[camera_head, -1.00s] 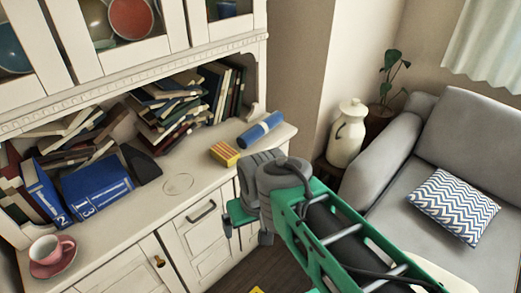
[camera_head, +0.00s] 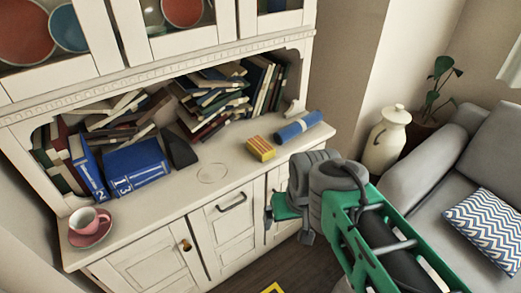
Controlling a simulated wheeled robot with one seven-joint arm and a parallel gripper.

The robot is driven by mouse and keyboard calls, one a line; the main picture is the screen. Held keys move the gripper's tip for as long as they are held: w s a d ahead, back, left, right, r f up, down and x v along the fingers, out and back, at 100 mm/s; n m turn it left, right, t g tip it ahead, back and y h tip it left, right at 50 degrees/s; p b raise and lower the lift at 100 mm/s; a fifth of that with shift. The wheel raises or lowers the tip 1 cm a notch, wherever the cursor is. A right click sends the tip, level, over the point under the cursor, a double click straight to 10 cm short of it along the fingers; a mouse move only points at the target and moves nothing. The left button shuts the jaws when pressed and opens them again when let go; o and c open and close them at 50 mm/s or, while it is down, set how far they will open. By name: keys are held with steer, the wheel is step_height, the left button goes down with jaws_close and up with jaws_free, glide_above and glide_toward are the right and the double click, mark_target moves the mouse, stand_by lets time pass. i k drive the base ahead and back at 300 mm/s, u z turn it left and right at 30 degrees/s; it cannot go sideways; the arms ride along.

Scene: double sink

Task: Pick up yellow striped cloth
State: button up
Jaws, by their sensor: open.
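The yellow striped cloth (camera_head: 261,148) looks like a small folded block with orange-red stripes. It lies on the counter of the white cabinet (camera_head: 130,222), right of the middle and near the front edge. My gripper (camera_head: 288,224) is in front of the cabinet, lower in the picture than the cloth and a little to its right. It is open, with nothing seen between its fingers, and apart from the cloth. My wrist and green arm come in from the lower right and hide part of the cabinet front.
A rolled blue item (camera_head: 298,127) lies just right of the cloth. Leaning books (camera_head: 215,105) fill the shelf behind. A cream jug (camera_head: 386,140) and grey sofa (camera_head: 440,165) are right.

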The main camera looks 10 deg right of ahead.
mark_target(262, 149)
steer(key=z, duration=0.2)
steer(key=k, duration=0.2)
steer(key=u, duration=0.8)
steer(key=i, duration=1.05)
steer(key=u, duration=0.15)
